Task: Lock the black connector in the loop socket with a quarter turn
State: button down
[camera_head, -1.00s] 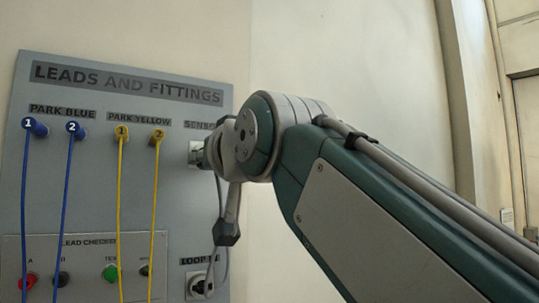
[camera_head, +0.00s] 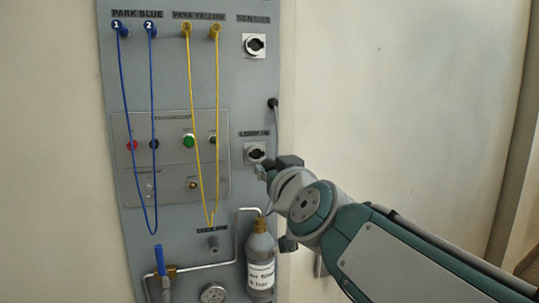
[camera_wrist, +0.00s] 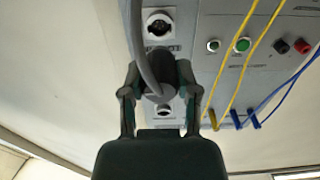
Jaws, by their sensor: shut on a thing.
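The black connector (camera_wrist: 155,68) is held between the fingers of my gripper (camera_wrist: 159,78) in the wrist view, with its grey cable (camera_wrist: 137,40) running past it. The loop socket (camera_head: 255,152), a square pale plate with a dark keyed opening, is on the panel just left of my gripper (camera_head: 274,172) in the head view. It also shows in the wrist view (camera_wrist: 159,25), above the connector and apart from it in the picture. Its opening looks empty. In the head view the connector is mostly hidden by my gripper. Its distance from the panel is hard to judge.
The sensor socket (camera_head: 254,46) above looks empty. Yellow leads (camera_head: 217,120) and blue leads (camera_head: 153,120) hang to the left. A labelled bottle (camera_head: 261,262) stands just below my gripper. A black cable fitting (camera_head: 272,103) is on the panel's right edge. Bare wall lies to the right.

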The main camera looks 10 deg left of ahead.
dwell(0.3)
jog(key=x, duration=0.6)
dwell(0.4)
jog(key=shift+x, duration=1.1)
dwell(1.6)
jog(key=shift+r, duration=0.15)
jog(key=shift+m, duration=1.7)
jog(key=m, duration=0.3)
jog(key=shift+m, duration=0.3)
